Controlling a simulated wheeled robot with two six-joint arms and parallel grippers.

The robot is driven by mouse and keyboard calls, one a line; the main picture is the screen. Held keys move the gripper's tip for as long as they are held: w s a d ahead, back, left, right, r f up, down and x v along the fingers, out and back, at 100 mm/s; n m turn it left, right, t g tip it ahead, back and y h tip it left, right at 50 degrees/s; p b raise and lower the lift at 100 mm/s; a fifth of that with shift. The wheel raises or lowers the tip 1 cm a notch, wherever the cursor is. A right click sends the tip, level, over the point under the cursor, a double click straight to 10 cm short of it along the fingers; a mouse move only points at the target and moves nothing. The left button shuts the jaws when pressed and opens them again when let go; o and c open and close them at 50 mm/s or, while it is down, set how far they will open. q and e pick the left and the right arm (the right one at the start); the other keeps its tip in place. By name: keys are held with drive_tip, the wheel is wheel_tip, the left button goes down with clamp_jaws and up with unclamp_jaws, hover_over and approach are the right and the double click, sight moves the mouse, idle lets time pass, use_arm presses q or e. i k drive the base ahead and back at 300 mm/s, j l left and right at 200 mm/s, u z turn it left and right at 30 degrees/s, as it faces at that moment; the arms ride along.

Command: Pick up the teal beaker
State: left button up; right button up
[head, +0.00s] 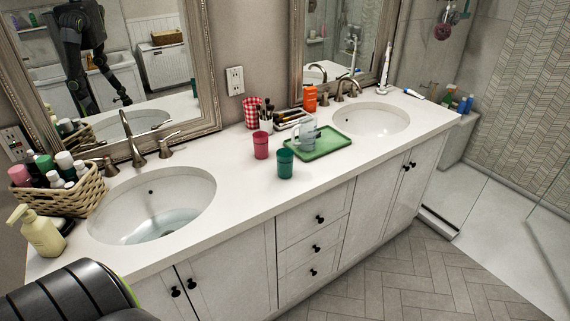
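The teal beaker (285,163) stands upright on the white counter, near its front edge and above the drawers. A pink-red cup (261,145) stands just behind it to the left, apart from it. A green tray (319,144) lies to its right, with a clear pitcher on it. A dark rounded part of my own body shows at the lower left. Neither of my grippers shows directly in the head view.
The left sink (152,205) and right sink (372,119) flank the middle counter (226,172). A wicker basket (72,196) of bottles and a soap dispenser (42,232) stand at the left. A red checked cup (251,112) and a brush holder stand behind. The counter left of the beaker is clear.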

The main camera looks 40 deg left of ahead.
sight(285, 164)
drive_tip(key=u, duration=0.4)
drive_tip(key=i+u, duration=0.15)
drive_tip(key=u, duration=0.3)
drive_tip(key=i+l+u, duration=0.15)
drive_tip(key=u, duration=0.35)
drive_tip(key=i+l+u, duration=0.1)
drive_tip(key=u, duration=0.35)
drive_tip(key=i+l+u, duration=0.1)
drive_tip(key=l+u, duration=0.2)
drive_tip(key=u, duration=0.15)
